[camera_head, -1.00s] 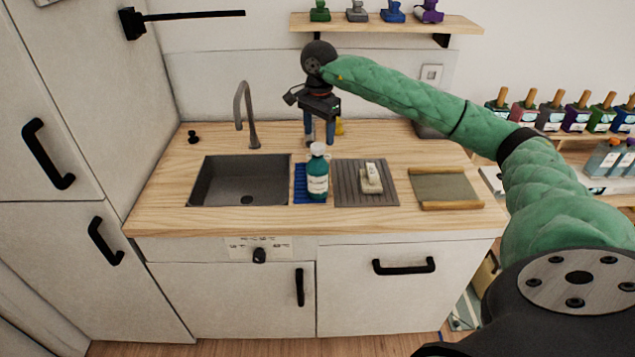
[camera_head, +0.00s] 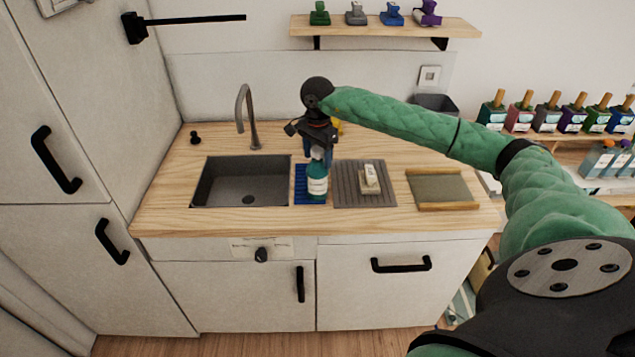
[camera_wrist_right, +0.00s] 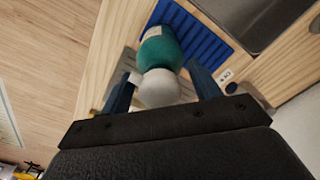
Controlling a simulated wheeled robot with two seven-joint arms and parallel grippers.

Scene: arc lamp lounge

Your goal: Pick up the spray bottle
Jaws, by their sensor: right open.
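The teal bottle with a white rounded top (camera_head: 317,184), the one I take for the spray bottle, stands upright on a blue ribbed mat (camera_head: 299,190) right of the sink. My right gripper (camera_head: 319,156) is open above and around its top. In the right wrist view the bottle (camera_wrist_right: 161,52) shows from above, its white top between the two blue fingers of the gripper (camera_wrist_right: 160,88). I see gaps beside the top; the fingers are not closed on it. My left gripper is not in view.
The sink (camera_head: 240,182) and faucet (camera_head: 246,115) lie to the left. A grey ribbed mat (camera_head: 350,195) holding a light block (camera_head: 371,178) and a tray with wooden edges (camera_head: 443,188) lie to the right. A yellow thing shows partly behind my gripper.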

